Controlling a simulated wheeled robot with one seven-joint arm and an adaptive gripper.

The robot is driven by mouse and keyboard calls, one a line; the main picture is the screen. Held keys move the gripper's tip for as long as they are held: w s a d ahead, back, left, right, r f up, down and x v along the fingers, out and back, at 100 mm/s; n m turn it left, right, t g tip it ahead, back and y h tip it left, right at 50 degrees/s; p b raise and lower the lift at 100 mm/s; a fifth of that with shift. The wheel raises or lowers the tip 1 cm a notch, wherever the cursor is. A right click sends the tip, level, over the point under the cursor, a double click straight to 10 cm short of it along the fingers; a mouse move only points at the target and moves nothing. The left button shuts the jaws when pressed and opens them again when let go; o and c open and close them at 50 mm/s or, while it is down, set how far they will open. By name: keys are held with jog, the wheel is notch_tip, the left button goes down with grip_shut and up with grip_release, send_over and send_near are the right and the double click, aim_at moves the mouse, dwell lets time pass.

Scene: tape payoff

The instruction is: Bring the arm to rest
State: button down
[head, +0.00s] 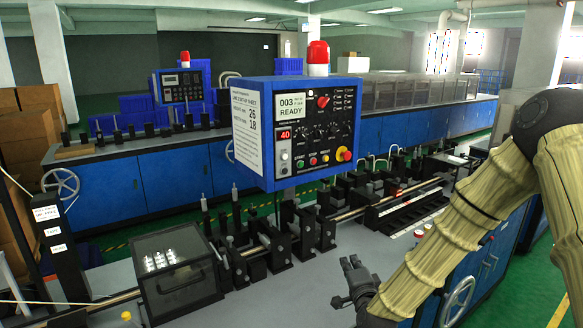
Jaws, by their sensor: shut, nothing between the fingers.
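My arm comes in from the right in a beige ribbed sleeve and reaches down and left. My gripper (350,285) hangs at its end over the grey machine bench (330,262), near the bench's front edge. The fingers look shut, and I see nothing held in them. I cannot tell from this view how high the gripper is above the bench.
A blue control box (300,133) with a red beacon (318,58) stands above the bench. A dark clear-lidded box (178,272) sits left of the gripper. Black clamp blocks (280,240) and a shaft lie behind it. Cardboard boxes (20,240) stand at far left.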

jog(key=s+f+n+g, duration=0.4)
jog(key=s+f+g, duration=0.1)
jog(key=s+f, duration=0.7)
jog(key=s+f+n+g, duration=0.4)
jog(key=s+f, duration=0.6)
jog(key=f, duration=0.5)
jog(key=s+d+f+n+g, duration=0.2)
jog(key=s+f+g, duration=0.1)
jog(key=s, duration=0.6)
jog(key=s+d+f+n+g+h, duration=0.1)
jog(key=s+d+f+n+g, duration=0.15)
jog(key=s, duration=0.65)
jog(key=s+d+f+n+g, duration=0.1)
jog(key=s+f+n+g, duration=0.15)
jog(key=s, duration=0.65)
notch_tip(320, 180, down, 11)
jog(key=b, duration=1)
jog(key=shift+d+m, duration=0.25)
jog(key=shift+m, duration=0.05)
